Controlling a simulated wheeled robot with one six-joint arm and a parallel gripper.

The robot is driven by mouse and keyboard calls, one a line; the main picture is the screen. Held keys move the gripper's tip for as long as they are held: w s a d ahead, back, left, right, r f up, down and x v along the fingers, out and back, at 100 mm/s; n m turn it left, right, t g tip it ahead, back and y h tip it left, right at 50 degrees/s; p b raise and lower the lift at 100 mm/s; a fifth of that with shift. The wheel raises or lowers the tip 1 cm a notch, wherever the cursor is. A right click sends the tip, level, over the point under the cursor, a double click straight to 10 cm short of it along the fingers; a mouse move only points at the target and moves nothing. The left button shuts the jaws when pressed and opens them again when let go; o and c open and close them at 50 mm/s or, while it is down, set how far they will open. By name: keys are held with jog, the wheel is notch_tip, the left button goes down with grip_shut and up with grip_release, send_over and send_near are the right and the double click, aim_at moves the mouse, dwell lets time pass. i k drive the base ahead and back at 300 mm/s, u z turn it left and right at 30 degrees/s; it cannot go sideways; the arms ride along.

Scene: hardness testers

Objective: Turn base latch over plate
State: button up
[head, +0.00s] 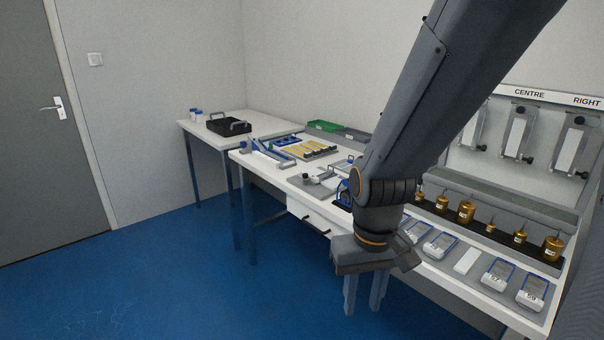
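My arm crosses the view from the upper right, and my gripper (374,260) hangs in front of the bench's front edge, pointing down. A grey base plate (318,188) with a small dark knob and metal parts lies on the bench, left of my arm. A latch on it is too small to make out, and my arm hides part of the bench to its right. Upright holders with pale plates (516,136) and black knobs hang on the rear panel at right, under the labels CENTRE and RIGHT.
The long white bench (480,290) carries a row of brass weights (466,211), several blue-edged labelled blocks (439,246) and a yellow-striped rack (318,151). A black handled tray (229,126) stands on the far table. The blue floor (150,270) at left is clear.

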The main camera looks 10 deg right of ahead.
aim_at(304, 176)
jog(key=u, duration=0.5)
jog(key=i, duration=0.9)
jog(key=z, duration=0.15)
